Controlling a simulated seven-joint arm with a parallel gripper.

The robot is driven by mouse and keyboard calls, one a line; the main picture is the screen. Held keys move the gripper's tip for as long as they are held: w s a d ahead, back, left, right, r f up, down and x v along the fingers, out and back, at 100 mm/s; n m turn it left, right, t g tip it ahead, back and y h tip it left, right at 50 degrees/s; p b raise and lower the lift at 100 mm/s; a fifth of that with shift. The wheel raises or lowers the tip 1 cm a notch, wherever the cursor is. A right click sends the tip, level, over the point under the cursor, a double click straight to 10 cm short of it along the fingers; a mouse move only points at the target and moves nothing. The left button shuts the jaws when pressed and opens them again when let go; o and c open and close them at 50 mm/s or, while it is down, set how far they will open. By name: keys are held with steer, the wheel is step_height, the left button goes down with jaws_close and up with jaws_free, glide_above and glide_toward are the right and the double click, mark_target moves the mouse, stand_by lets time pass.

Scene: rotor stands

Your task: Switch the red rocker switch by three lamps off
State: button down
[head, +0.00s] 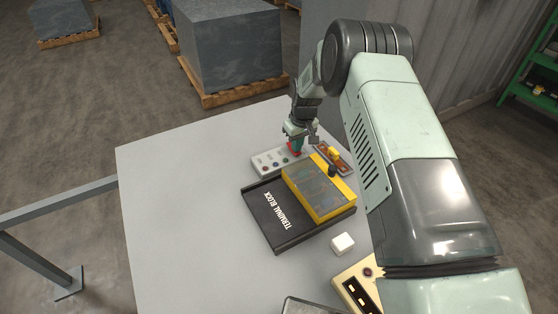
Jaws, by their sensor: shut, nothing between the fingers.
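A pale grey panel (268,162) with a row of small round lamps lies flat near the far edge of the table. The red rocker switch (297,148) is at the panel's right end, partly hidden by my gripper. My gripper (294,138) is shut and empty, pointing down right over the switch. At this size I cannot tell whether the fingertips touch it, which way the rocker is tilted, or whether the lamps are lit.
A yellow and grey block (318,188) sits on a black tray (270,225) marked TERMINAL BLOCK, just in front. An orange-brown tray (340,163) lies right of the panel. A white block (342,243) and a cream box (345,285) stand nearer. The table's left side is clear.

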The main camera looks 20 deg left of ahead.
steer(key=shift+r, duration=0.1)
step_height(320, 180, up, 7)
stand_by(0.7)
stand_by(0.4)
steer(key=s+d+r+m+t, duration=0.1)
steer(key=s+d+r, duration=0.4)
steer(key=r, duration=0.5)
steer(key=s+d+r+m+t, duration=0.15)
steer(key=s+d+r, duration=0.3)
steer(key=r, duration=0.45)
steer(key=s+d+r+m, duration=0.2)
steer(key=s+d+r, duration=0.3)
steer(key=r, duration=0.5)
steer(key=s+d+r+m, duration=0.1)
steer(key=s+d, duration=0.2)
steer(key=s, duration=0.5)
steer(key=s+d+r+m+t, duration=0.1)
steer(key=s+d, duration=0.2)
steer(key=s, duration=0.5)
steer(key=s+d+r+m+t+h, duration=0.1)
steer(key=s+d, duration=0.3)
steer(key=s, duration=0.4)
steer(key=shift+r+m, duration=0.15)
steer(key=shift+m, duration=0.4)
steer(key=shift+s+d, duration=0.1)
